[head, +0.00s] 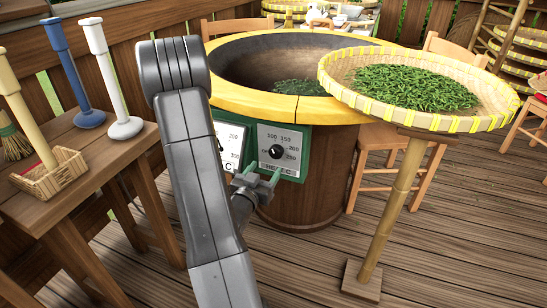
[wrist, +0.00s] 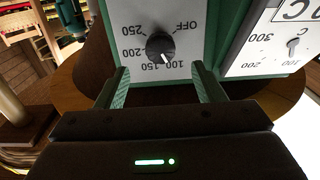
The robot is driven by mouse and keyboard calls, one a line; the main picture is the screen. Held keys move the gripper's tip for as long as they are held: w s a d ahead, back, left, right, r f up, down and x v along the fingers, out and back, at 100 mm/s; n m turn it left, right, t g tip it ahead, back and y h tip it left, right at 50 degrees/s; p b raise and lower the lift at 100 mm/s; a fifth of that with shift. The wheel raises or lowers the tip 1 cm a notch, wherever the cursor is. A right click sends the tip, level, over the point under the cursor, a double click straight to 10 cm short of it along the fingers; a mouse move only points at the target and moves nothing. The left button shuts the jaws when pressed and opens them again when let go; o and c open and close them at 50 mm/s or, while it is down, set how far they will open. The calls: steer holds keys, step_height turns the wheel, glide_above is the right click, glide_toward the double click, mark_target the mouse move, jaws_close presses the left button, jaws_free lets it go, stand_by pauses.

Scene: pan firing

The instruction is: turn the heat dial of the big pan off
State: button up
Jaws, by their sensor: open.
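The big pan (head: 250,98) has a yellow rim and a wooden body, with leaves inside. Its heat dial (head: 276,152) is a black knob on a white plate in a green box. In the wrist view the dial (wrist: 160,47) appears upside down, its white mark pointing down toward the 100 and 150 labels. OFF is printed at the upper right there. My gripper (head: 263,174) is open just in front of the box, below the dial. In the wrist view the empty green fingers (wrist: 162,80) stand apart on either side, with the dial between and beyond their tips.
A temperature gauge (wrist: 293,43) sits beside the dial box, partly behind my arm in the head view. A bamboo stand with a leaf tray (head: 333,72) is at right. A table (head: 100,165) with upright tools is at left. Chairs (head: 405,160) stand behind.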

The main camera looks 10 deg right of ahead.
mark_target(275, 155)
steer(key=b+x, duration=0.1)
steer(key=x, duration=0.7)
steer(key=shift+d, duration=0.1)
steer(key=c, duration=1)
